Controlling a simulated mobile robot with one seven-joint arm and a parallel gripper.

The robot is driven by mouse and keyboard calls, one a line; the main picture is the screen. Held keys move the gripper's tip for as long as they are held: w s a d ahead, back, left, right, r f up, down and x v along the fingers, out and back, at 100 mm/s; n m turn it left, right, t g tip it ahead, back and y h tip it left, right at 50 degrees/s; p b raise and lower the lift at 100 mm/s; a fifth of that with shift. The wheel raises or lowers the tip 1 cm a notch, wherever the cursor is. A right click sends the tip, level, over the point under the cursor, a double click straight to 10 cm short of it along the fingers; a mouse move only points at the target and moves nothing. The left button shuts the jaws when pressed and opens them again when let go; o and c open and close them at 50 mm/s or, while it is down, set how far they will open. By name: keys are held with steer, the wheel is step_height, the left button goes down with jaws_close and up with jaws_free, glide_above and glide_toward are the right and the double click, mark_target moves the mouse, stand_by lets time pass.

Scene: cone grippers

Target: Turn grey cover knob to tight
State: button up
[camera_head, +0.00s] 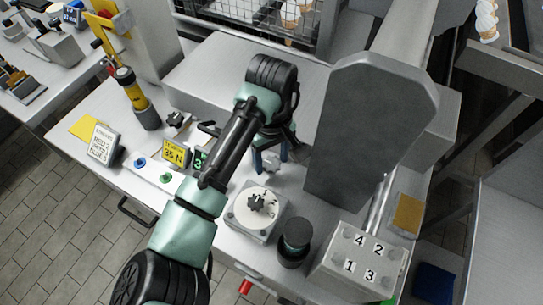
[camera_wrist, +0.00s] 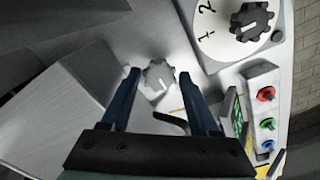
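A grey lobed knob (camera_wrist: 158,80) with a pale pointer mark shows between the two blue fingertips of my gripper (camera_wrist: 159,75) in the wrist view. The fingers are spread, with a gap on either side of the knob. I cannot tell how far the tips are above or around it. In the head view my gripper (camera_head: 271,154) points down beside the tall grey housing, and the grey knob (camera_head: 271,161) shows partly below it. No tight label is readable by this knob.
A white numbered dial with a dark knob (camera_head: 262,202) stands close in front. The tall grey housing (camera_head: 365,140) rises to the right. A dark round cap (camera_head: 294,241) and a numbered box (camera_head: 358,262) are at front right. Small displays (camera_head: 175,153) and colored buttons (camera_head: 139,162) lie left.

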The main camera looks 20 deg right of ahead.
jaws_close()
steer(key=shift+r, duration=0.1)
